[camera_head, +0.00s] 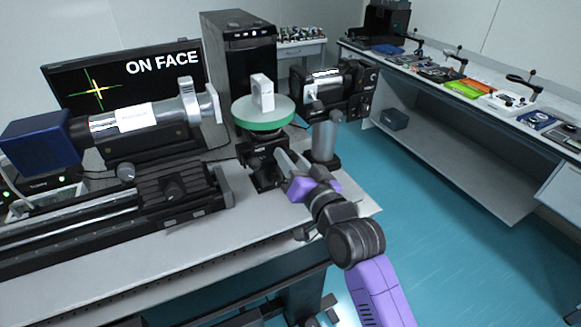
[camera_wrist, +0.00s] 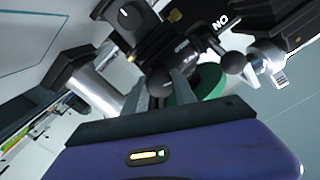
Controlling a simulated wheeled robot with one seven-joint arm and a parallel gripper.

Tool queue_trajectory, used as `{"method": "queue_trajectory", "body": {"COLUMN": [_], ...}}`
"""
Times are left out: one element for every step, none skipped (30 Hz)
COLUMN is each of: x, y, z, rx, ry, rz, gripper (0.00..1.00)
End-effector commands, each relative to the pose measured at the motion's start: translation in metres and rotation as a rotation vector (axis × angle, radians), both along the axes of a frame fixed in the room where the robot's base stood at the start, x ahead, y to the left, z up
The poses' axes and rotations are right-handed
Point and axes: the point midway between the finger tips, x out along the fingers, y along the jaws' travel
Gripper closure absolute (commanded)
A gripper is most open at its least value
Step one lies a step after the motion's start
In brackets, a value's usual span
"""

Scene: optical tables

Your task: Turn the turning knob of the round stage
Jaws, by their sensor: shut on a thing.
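The round stage (camera_head: 262,124) has a pale top and a green rim, with a small white block (camera_head: 262,93) standing upright on it. It sits on a black mount on the optical table. My gripper (camera_head: 289,158) reaches in from the lower right, just in front of the stage. In the wrist view my gripper's fingers (camera_wrist: 160,88) are on either side of a dark knob (camera_wrist: 158,79) under the green rim (camera_wrist: 206,82), shut on it. The knob is mostly hidden by the fingers in the head view.
A monitor (camera_head: 125,85) reads "ON FACE" beside a coloured cross. A silver tube instrument (camera_head: 135,118) stands left of the stage. A black device on a grey post (camera_head: 325,138) stands close on the right. A rail (camera_head: 100,220) lies in front left. The floor at right is clear.

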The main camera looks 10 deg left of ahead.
Motion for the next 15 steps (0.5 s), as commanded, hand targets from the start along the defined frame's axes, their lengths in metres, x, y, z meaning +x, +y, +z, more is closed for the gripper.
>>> {"method": "queue_trajectory", "body": {"x": [0.0001, 0.0001, 0.0001, 0.0001, 0.0000, 0.0000, 0.0000, 0.0000, 0.0001, 0.0001, 0.0001, 0.0001, 0.0001, 0.0001, 0.0001], "y": [-0.0002, -0.0002, -0.0003, -0.0003, -0.0004, -0.0004, -0.0004, -0.0004, -0.0004, -0.0004, -0.0004, -0.0004, -0.0004, -0.0004, -0.0004], "z": [-0.0037, -0.0032, -0.0025, -0.0021, -0.0015, -0.0009, -0.0006, -0.0004, -0.0003, -0.0003, -0.0003, -0.0003, -0.0003, -0.0003, -0.0003], "rx": [-0.022, -0.034, -0.047, -0.054, -0.058, -0.062, -0.063, -0.064, -0.063, -0.063, -0.063, -0.063, -0.062, -0.062, -0.062], "ry": [-0.017, -0.024, -0.032, -0.036, -0.039, -0.041, -0.041, -0.041, -0.041, -0.041, -0.041, -0.041, -0.040, -0.040, -0.040], "rz": [-0.001, 0.000, -0.001, -0.001, -0.001, -0.001, 0.000, 0.000, -0.001, -0.001, -0.001, -0.001, -0.001, -0.001, -0.001], "gripper": [1.00, 1.00, 1.00, 1.00, 1.00, 1.00, 1.00, 1.00, 1.00, 1.00, 1.00, 1.00, 1.00, 1.00, 0.60]}}
